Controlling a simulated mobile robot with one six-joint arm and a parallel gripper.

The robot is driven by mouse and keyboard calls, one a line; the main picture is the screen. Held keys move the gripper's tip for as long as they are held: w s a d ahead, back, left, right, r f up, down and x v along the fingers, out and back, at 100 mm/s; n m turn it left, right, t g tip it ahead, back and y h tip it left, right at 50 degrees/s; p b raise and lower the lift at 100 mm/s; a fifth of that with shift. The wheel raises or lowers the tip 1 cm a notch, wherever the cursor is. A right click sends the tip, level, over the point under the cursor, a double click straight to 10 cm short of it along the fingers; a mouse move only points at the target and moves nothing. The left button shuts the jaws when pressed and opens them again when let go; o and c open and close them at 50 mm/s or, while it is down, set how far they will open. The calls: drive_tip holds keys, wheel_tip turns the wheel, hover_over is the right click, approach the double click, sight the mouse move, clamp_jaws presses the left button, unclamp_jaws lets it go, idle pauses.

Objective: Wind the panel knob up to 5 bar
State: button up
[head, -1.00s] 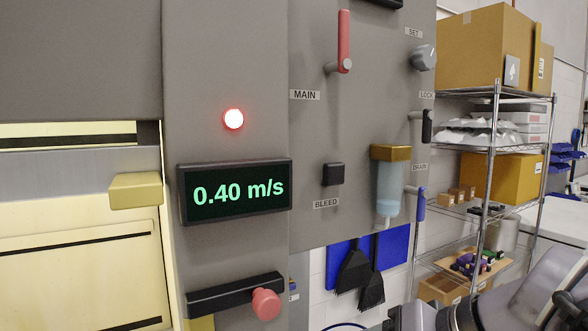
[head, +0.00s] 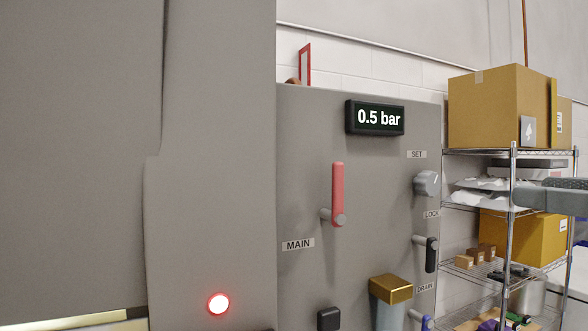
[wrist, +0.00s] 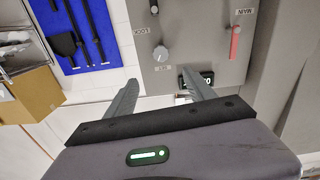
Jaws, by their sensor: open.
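The panel knob (head: 427,184) is a grey round knob with a white mark, below the SET label (head: 416,154) on the grey panel. The display (head: 375,118) to its upper left reads 0.5 bar. In the wrist view, which shows the panel upside down, the knob (wrist: 160,54) is ahead of the fingertips, roughly between them in the picture. My gripper (wrist: 159,76) is open and empty, apart from the knob. The display (wrist: 205,78) is partly hidden by a finger there.
A red MAIN lever (head: 338,194) is left of the knob. A black-handled LOCK lever (head: 431,254) and a brass-topped filter (head: 390,289) are below. A wire shelf (head: 512,240) with boxes stands right of the panel. A red lamp (head: 218,303) glows at lower left.

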sight(434, 183)
drive_tip(key=p+x, duration=0.3)
drive_tip(key=x, duration=1.2)
drive_tip(key=shift+w+a+f+p, duration=0.1)
drive_tip(key=shift+w+a+p, duration=0.2)
drive_tip(key=shift+p, duration=0.05)
drive_tip(key=c, duration=1.4)
drive_tip(key=shift+o, duration=0.2)
drive_tip(key=shift+f, duration=0.1)
